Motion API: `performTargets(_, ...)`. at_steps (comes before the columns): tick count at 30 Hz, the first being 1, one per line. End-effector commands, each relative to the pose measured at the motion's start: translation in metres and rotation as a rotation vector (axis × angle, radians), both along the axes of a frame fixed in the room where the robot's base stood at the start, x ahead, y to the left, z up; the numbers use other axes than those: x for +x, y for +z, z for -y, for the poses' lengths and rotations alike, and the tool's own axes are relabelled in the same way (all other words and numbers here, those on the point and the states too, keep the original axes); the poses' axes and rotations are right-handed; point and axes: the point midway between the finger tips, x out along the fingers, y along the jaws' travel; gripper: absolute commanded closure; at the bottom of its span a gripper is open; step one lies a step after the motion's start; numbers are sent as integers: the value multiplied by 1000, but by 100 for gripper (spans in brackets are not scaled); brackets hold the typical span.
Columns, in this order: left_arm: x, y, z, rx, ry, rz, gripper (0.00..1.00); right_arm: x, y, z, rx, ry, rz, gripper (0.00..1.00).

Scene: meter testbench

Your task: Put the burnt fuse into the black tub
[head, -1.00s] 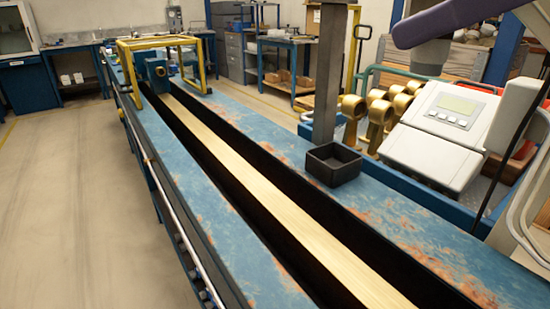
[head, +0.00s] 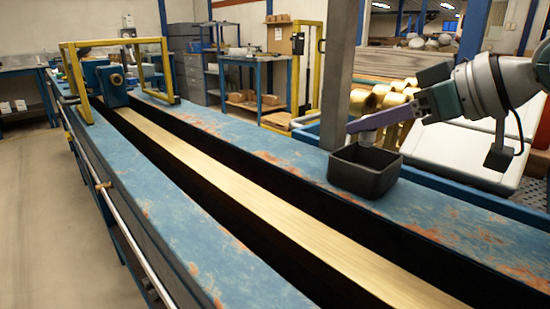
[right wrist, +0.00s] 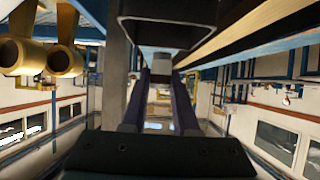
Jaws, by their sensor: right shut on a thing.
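The black tub (head: 364,171) is a small open square box on the blue bench top, beside a grey post. It also shows at the top of the right wrist view (right wrist: 168,33). My right gripper (head: 352,127) comes in from the right, with its purple fingers just above the tub's far rim. In the right wrist view its fingers (right wrist: 160,75) are shut on a small pale grey piece, which looks like the burnt fuse (right wrist: 160,62). My left gripper is not in view.
The grey post (head: 342,75) stands right behind the tub, close to my right fingers. Brass meters (head: 375,100) are behind the gripper. A long dark channel with a brass-coloured strip (head: 230,180) runs along the bench. The blue bench top left of the tub is clear.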

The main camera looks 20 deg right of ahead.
Motion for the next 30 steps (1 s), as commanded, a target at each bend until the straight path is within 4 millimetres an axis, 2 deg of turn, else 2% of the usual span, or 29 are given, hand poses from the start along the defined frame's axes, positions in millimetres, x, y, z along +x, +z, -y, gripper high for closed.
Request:
performTargets(1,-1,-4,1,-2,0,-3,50,0,-10,-1,2,0,-1,100)
performTargets(7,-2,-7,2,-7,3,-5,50,0,-26,-1,1,1,1,100)
performTargets(12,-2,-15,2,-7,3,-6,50,0,-53,-1,2,0,-2,100)
performTargets(24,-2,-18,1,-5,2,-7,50,0,-59,-1,1,2,2,100)
performTargets(25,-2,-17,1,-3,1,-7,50,0,-58,-1,0,1,2,70)
performTargets(28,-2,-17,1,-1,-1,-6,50,0,-57,-1,0,2,1,59)
performTargets(30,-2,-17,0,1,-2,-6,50,0,-57,-1,0,2,1,59)
